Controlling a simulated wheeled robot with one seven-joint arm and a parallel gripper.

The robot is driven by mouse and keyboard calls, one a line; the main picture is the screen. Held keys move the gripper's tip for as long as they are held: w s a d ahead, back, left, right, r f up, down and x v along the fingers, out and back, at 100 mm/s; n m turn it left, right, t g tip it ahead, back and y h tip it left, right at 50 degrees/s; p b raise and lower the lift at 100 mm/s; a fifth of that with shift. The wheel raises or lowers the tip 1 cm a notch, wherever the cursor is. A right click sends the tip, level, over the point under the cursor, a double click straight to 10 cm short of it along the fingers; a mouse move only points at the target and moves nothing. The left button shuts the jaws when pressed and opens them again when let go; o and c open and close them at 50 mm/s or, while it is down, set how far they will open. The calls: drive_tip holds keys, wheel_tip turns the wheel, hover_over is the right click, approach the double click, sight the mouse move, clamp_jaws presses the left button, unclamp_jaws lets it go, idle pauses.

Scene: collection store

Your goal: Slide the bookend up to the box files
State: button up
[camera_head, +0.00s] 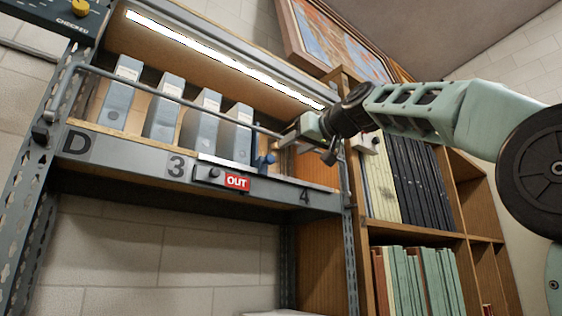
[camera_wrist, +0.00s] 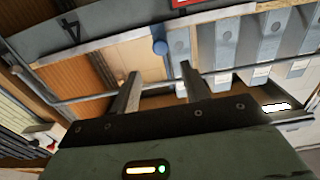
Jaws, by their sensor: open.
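Several grey-blue box files (camera_head: 200,122) stand upright in a row with gaps between them on the lit shelf; they also show in the wrist view (camera_wrist: 222,40), which looks turned over. The bookend shows as a small blue knob (camera_head: 265,158) just right of the rightmost file, and it also shows in the wrist view (camera_wrist: 160,47). The rest of it is mostly hidden, and I cannot tell whether it touches the file. My gripper (camera_head: 284,144) is at the shelf's right part, right of the knob. In the wrist view its two fingers (camera_wrist: 160,70) are apart, with nothing between them.
A grey rail (camera_head: 180,98) runs across the shelf front. The shelf edge (camera_head: 110,145) carries D, 3 and 4 and a red OUT sign (camera_head: 237,183). A wooden bookcase (camera_head: 440,238) with dark and green volumes stands at the right. A perforated metal post (camera_head: 32,190) stands at the left.

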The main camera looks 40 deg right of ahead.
drive_tip(key=s+b, duration=0.1)
drive_tip(key=s, duration=0.5)
drive_tip(key=shift+s, duration=0.25)
drive_tip(key=shift+d, duration=0.1)
